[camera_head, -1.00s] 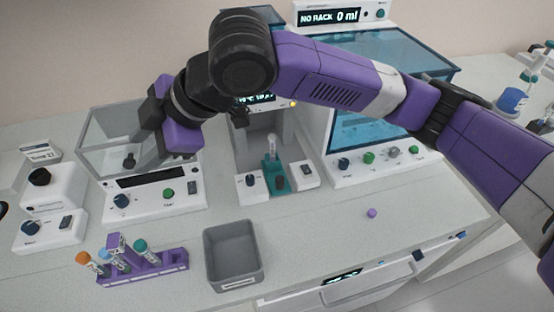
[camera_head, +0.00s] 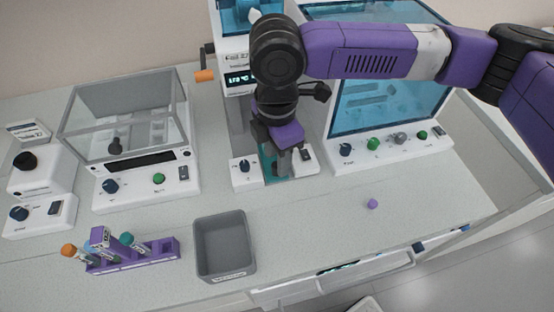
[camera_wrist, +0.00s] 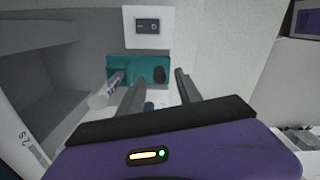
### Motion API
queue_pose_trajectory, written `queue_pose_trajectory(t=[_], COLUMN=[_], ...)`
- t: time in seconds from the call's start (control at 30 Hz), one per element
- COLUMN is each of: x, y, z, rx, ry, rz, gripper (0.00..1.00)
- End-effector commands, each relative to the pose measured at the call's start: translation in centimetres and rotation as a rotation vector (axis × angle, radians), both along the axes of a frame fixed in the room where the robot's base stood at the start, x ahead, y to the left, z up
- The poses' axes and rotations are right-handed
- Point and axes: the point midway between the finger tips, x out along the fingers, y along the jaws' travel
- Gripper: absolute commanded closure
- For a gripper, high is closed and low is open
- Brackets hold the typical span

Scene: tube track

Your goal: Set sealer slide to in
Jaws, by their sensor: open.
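The sealer (camera_head: 240,85) is the tall white machine at the middle back. Its teal slide (camera_head: 267,168) lies low between two white front blocks, partly hidden by my gripper. The wrist view shows the teal slide (camera_wrist: 138,65) with a dark round knob (camera_wrist: 160,75) and a clear tube (camera_wrist: 100,98) held in it. My gripper (camera_head: 287,165) points down over the slide. In the wrist view its fingers (camera_wrist: 158,78) are apart, with the knob appearing between their tips. I cannot tell whether they touch it.
A white block with a dial (camera_head: 245,173) and one with a rocker switch (camera_head: 306,158) flank the slide. A blue-windowed cabinet (camera_head: 390,115) stands right, a clear-lidded machine (camera_head: 130,120) left. A grey bin (camera_head: 225,245), purple tube rack (camera_head: 135,260) and purple ball-like cap (camera_head: 372,203) are in front.

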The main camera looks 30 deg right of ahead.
Motion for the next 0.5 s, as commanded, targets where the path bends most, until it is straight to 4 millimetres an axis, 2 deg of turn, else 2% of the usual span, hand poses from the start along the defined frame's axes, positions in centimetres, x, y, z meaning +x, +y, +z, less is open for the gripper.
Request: queue_pose_trajectory(t=[0.2,0.5], x=[0.1,0.1], y=[0.0,0.0], z=[-2.2,-2.5], rx=[0.0,0.001], ry=[-0.001,-0.002], rz=[-0.001,-0.001], gripper=[0.59,0.59])
